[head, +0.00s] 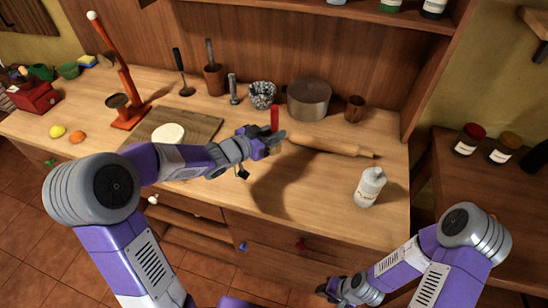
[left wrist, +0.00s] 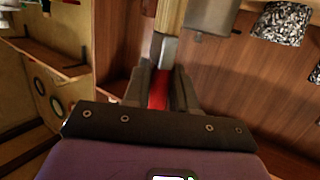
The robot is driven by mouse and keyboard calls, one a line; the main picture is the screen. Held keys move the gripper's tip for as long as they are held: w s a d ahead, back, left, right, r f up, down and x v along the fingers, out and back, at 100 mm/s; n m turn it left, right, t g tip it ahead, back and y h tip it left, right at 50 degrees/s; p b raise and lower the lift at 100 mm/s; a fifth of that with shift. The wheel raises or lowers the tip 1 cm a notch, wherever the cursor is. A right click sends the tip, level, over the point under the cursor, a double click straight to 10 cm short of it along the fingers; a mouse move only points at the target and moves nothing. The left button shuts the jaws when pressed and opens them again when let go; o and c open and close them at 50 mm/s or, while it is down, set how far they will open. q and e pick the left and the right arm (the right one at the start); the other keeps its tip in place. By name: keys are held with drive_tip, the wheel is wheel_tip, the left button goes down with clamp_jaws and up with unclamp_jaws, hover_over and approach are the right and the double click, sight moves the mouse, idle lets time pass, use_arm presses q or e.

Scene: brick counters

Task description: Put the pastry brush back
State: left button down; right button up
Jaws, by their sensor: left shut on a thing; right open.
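The pastry brush (head: 275,117) shows as a short red upright piece in the head view. My left gripper (head: 270,142) is shut on it above the counter, in front of the rolling pin (head: 325,146). In the left wrist view, the brush's red part (left wrist: 158,92) sits between the fingers of my left gripper (left wrist: 160,80), with a grey metal piece beyond it. A tan strip continues to the top edge there; I cannot tell whether it is bristles. My right gripper (head: 338,290) is open and empty, low in front of the counter.
A pot (head: 309,101), a wooden cup (head: 354,109), a speckled bowl (head: 262,95) and a utensil holder (head: 214,79) line the back of the counter (head: 290,205). A white bottle (head: 369,187) stands front right. A board (head: 200,125) with dough (head: 169,133) lies left.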

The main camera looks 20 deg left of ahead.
sight(274, 148)
use_arm(q)
wheel_tip(274, 148, down, 6)
drive_tip(key=shift+f+b, duration=0.15)
drive_tip(key=shift+b, duration=0.95)
drive_tip(key=shift+f, duration=0.2)
drive_tip(key=c, duration=0.9)
unclamp_jaws()
drive_tip(key=shift+r, duration=0.1)
drive_tip(key=shift+r, duration=0.1)
